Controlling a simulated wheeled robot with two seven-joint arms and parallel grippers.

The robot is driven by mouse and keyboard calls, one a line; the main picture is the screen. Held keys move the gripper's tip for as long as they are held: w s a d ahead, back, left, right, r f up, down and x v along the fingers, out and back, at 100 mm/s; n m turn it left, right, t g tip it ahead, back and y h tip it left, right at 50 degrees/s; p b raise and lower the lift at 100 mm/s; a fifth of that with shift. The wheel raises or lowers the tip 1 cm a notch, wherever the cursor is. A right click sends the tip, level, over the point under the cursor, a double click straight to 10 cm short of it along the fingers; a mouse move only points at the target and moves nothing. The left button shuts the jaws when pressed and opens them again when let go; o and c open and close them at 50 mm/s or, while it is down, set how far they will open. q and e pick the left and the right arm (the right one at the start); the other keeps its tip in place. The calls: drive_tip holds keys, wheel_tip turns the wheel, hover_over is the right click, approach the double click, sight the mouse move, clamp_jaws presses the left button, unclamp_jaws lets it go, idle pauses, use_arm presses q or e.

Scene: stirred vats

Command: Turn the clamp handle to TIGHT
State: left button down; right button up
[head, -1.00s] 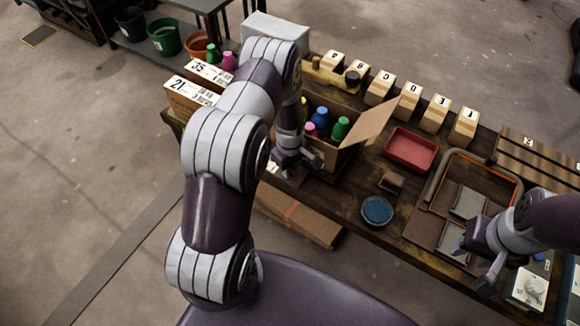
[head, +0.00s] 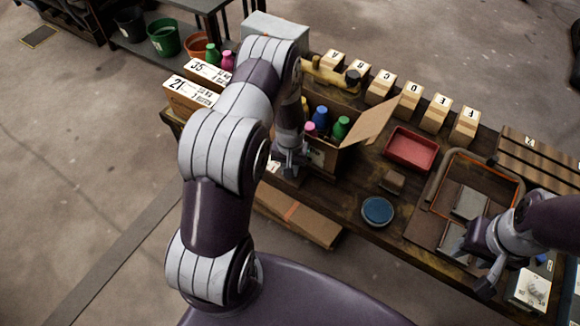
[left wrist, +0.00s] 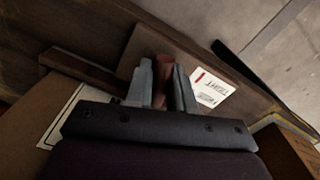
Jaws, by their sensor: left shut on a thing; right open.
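The clamp handle (left wrist: 163,78) is a reddish-brown bar in the left wrist view. My left gripper (left wrist: 162,88) is shut on it, one grey finger on each side. A white label (left wrist: 208,92) with a red mark and the word TIGHT, seen upside down, lies just right of the fingers on a brown board. In the head view my left gripper (head: 287,168) is low at the table's front edge, beside the open carton; the handle cannot be made out there. My right gripper (head: 470,265) is open and empty at the right, near the tray.
An open carton (head: 322,158) with several coloured bottles stands right by my left gripper. A red tray (head: 411,149), a blue round dish (head: 377,210) and an orange-rimmed tray (head: 432,200) lie to the right. Lettered blocks (head: 411,97) line the back. A white dial box (head: 529,291) is at right.

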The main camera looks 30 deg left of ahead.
use_arm(q)
drive_tip(key=m, duration=0.5)
drive_tip(key=shift+m, duration=0.4)
drive_tip(key=shift+m, duration=0.3)
drive_tip(key=c, duration=1)
unclamp_jaws()
drive_tip(key=shift+c, duration=0.2)
drive_tip(key=shift+r, duration=0.1)
wheel_tip(320, 180, up, 13)
drive_tip(key=b, duration=0.1)
drive_tip(key=shift+f, duration=0.2)
